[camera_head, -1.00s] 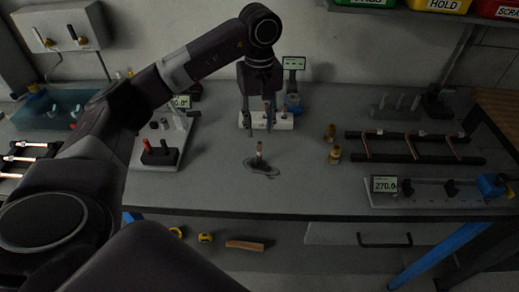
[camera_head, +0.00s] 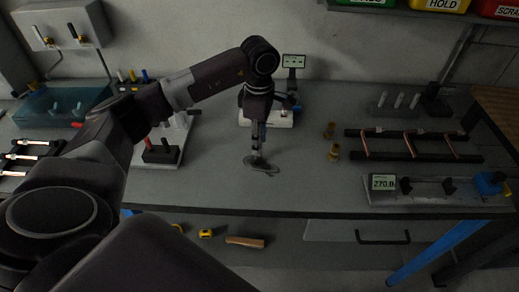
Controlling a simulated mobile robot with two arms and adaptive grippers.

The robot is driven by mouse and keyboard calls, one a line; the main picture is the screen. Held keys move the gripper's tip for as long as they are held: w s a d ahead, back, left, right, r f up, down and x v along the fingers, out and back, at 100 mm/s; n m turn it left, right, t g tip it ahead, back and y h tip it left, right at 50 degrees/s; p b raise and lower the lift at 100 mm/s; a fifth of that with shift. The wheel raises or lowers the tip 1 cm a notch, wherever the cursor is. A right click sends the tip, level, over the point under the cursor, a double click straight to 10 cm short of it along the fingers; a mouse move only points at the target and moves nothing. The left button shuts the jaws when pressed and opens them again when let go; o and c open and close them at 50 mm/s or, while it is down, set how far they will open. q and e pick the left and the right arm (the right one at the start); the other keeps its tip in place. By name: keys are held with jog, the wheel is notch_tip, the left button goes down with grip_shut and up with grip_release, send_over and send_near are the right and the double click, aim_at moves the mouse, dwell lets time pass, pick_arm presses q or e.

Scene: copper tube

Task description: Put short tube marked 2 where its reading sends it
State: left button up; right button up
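My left gripper (camera_head: 258,158) points straight down at the middle of the table, low over a small grey patch (camera_head: 268,181). A small upright tube stood at this spot a second ago; it is now mostly hidden by the fingers. The fingers are around or against it, but I cannot tell whether they are shut on it. No mark 2 is readable. A white fixture (camera_head: 285,119) with a small green-lit display (camera_head: 293,61) stands behind the gripper; its reading is too small to read. My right gripper is not in view.
At right are a dark rack (camera_head: 455,157) with copper tubes and a gauge display (camera_head: 383,183) reading about 270.0. Two brass fittings (camera_head: 333,152) stand between. A yellow HOLD bin (camera_head: 446,5) and a red bin (camera_head: 497,9) sit above.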

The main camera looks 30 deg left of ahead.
aim_at(260, 161)
pick_arm(q)
notch_tip(260, 161, down, 3)
jog(key=shift+s+f+p, duration=0.1)
jog(key=shift+f+p, duration=0.1)
jog(key=shift+p, duration=0.65)
jog(key=shift+f, duration=0.55)
grip_shut()
